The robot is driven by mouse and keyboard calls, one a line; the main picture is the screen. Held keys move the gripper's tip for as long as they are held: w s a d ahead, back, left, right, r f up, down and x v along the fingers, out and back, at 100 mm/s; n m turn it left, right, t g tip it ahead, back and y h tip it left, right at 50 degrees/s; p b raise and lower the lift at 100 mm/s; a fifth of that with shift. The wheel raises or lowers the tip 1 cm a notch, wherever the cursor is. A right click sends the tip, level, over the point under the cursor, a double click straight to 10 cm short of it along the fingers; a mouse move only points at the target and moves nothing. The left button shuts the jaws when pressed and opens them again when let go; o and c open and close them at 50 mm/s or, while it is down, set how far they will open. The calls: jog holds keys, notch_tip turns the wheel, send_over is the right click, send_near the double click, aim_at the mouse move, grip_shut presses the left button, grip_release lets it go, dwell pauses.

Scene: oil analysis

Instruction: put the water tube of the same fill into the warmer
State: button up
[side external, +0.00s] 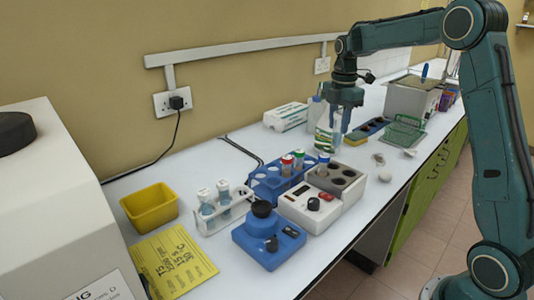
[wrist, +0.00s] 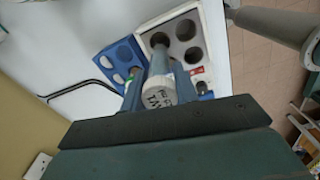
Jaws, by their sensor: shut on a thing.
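My gripper (side external: 340,128) is shut on a tube with a pale, marked cap (wrist: 160,92) and holds it above the bench. In the wrist view its body points toward the warmer; its fill cannot be read. The warmer (side external: 345,203) is a white block with dark round wells; it also shows in the wrist view (wrist: 211,45). A blue-topped tube (side external: 323,165) appears at its back left. Two pale-capped tubes with bluish liquid, a left one (side external: 206,203) and a right one (side external: 224,193), stand in the clear white rack (side external: 225,220).
A blue rack (side external: 265,188) holds tubes with red and green caps beside the warmer. A blue device with a black knob (side external: 268,240) stands in front. A yellow bin (side external: 150,207) and yellow sheet (side external: 172,264) lie left.

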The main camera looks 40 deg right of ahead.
aim_at(340, 113)
jog(key=shift+f, duration=5.15)
jog(key=o, duration=1)
jog(key=shift+r, duration=0.1)
notch_tip(340, 113, up, 13)
jog(key=shift+r, duration=0.3)
jog(key=shift+a, duration=0.1)
